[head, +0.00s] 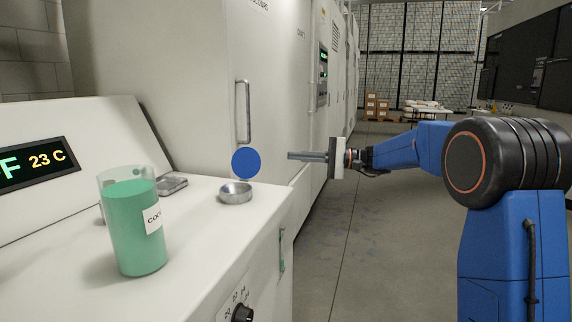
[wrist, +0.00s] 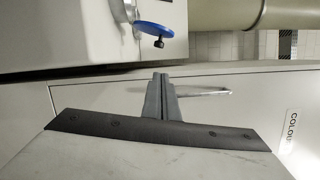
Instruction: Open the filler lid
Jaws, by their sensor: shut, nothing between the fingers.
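The filler lid is a round blue disc (head: 246,163) standing upright behind the open metal filler neck (head: 236,193), on the white machine top. In the wrist view the blue lid (wrist: 155,27) shows nearly edge-on, with a small black knob (wrist: 159,43) on it, beside the metal neck (wrist: 122,10). My gripper (head: 290,156) is to the right of the lid, at about its height in the picture, apart from it. Its fingers (wrist: 160,76) are together with nothing between them.
A clear beaker of green liquid (head: 135,228) stands on the machine top (head: 200,235) at left, near a small metal piece (head: 172,184). A tall white cabinet with a door handle (head: 243,111) rises behind. The floor (head: 370,260) at right is clear.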

